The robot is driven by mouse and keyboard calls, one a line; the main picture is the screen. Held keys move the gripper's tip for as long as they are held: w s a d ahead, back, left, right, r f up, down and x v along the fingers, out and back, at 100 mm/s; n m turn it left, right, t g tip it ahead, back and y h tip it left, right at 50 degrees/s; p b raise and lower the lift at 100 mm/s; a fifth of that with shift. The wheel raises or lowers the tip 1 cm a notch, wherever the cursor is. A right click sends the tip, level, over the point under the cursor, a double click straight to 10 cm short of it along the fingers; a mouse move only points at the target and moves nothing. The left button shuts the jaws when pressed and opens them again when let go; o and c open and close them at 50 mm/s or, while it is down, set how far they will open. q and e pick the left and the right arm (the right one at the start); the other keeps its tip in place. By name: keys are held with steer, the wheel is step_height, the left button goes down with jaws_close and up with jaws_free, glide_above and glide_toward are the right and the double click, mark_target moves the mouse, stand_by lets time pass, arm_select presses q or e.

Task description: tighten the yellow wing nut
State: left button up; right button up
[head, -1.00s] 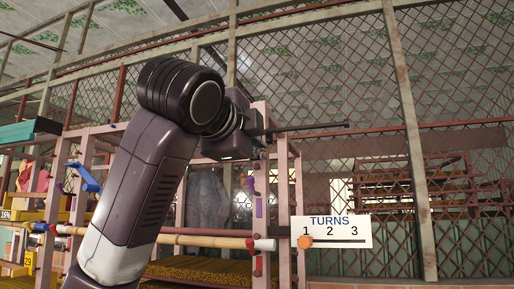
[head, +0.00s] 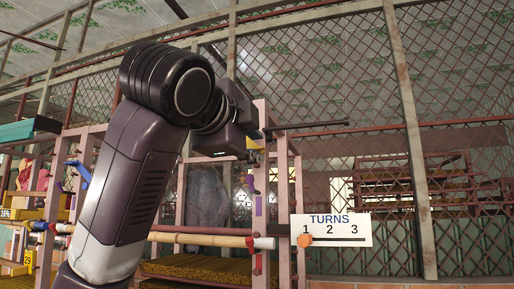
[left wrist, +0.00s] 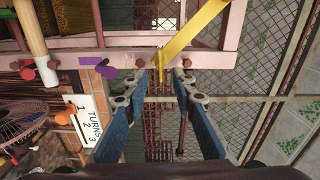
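The yellow wing nut (left wrist: 195,32) shows in the left wrist view as a slanted yellow piece against a pink beam, its narrow lower end between my fingertips. My left gripper (left wrist: 160,78) is open, with blue fingers on either side of that end. I see gaps beside it; contact is not clear. In the head view my left wrist (head: 228,125) is at the top of the pink frame and hides the fingers. The TURNS sign (head: 331,230) has its orange marker (head: 305,240) below the 1. My right gripper is not in view.
A bamboo pole (head: 205,239) crosses to the post. A dark rod (head: 310,125) sticks out right. Wire mesh (head: 340,85) stands behind.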

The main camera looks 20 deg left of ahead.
arm_select(q)
steer(key=s, duration=0.9)
steer(key=shift+s+a, duration=0.2)
steer(key=shift+s, duration=0.15)
